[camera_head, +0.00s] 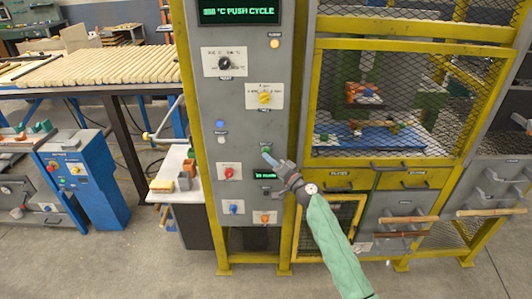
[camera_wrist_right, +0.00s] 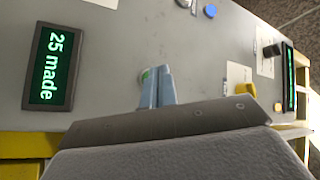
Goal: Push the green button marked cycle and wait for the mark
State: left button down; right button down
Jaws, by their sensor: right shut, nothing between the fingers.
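The grey control panel (camera_head: 218,122) stands upright in a yellow frame. The green button (camera_head: 265,148) is on its middle right, mostly covered by my right gripper. In the right wrist view a sliver of the green button (camera_wrist_right: 146,74) shows beside the fingertips. My right gripper (camera_head: 268,157) is shut and empty, its blue-grey fingertips at the button; I cannot tell whether they press it. The fingers (camera_wrist_right: 158,84) also show in the wrist view. The top display (camera_head: 239,12) reads "PUSH CYCLE" in green. The small display (camera_wrist_right: 48,66) reads "25 made". My left gripper is out of view.
Other controls surround the button: a yellow knob (camera_head: 264,98), a black knob (camera_head: 224,63), a red button (camera_head: 228,172) and a blue knob (camera_head: 234,207). A mesh-guarded cabinet (camera_head: 390,45) stands to the right. A rack of wooden pieces (camera_head: 110,66) is at the left.

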dwell(0.9)
jog(key=shift+w+b, duration=0.45)
jog(key=shift+b, duration=0.2)
jog(key=shift+w+b, duration=0.3)
jog(key=shift+b, duration=0.15)
dwell(0.6)
jog(key=shift+s, duration=0.8)
